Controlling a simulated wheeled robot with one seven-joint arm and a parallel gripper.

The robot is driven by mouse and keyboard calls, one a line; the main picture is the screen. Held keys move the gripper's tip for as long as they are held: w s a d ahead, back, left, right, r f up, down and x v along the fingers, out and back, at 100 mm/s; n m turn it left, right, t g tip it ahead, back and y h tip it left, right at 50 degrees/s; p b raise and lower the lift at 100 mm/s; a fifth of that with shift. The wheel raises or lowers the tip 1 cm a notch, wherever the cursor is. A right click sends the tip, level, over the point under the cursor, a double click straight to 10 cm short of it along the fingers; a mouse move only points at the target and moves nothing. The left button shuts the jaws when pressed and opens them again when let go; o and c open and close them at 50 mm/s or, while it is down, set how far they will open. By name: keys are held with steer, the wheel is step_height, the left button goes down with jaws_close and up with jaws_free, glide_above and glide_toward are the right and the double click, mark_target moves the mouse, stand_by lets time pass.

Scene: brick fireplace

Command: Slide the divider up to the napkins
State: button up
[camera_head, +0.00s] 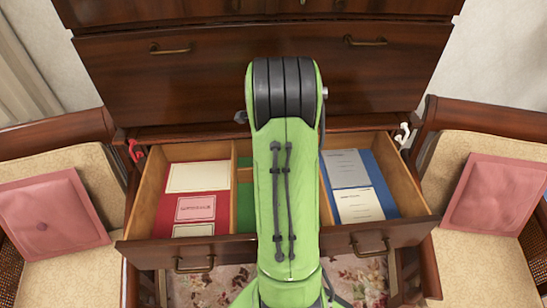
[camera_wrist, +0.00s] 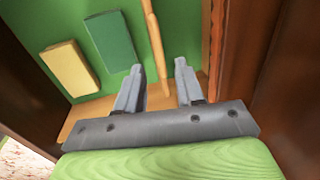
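The drawer (camera_head: 160,205) is pulled open and has red, green and blue floor sections. In the wrist view, a thin wooden divider (camera_wrist: 154,40) stands on the green floor. My gripper (camera_wrist: 158,66) is open, with one finger on each side of the divider; I cannot tell whether either finger touches it. Left of it lie a dark green folded block (camera_wrist: 110,42) and a pale yellow one (camera_wrist: 69,68), which may be the napkins. They are apart from the divider. In the head view my arm hides the gripper and most of the green section.
Cards lie in the red section (camera_head: 182,182) and the blue section (camera_head: 382,180). The drawer's wooden wall stands close to the right of the gripper in the wrist view. Chairs with pink cushions (camera_head: 55,215) (camera_head: 497,195) flank the drawer.

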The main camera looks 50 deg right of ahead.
steer(key=f, duration=0.5)
steer(key=shift+w+d+f+b, duration=0.15)
steer(key=shift+w+d+b, duration=0.15)
steer(key=shift+w+d, duration=0.1)
steer(key=shift+c, duration=0.2)
jaws_close()
stand_by(0.8)
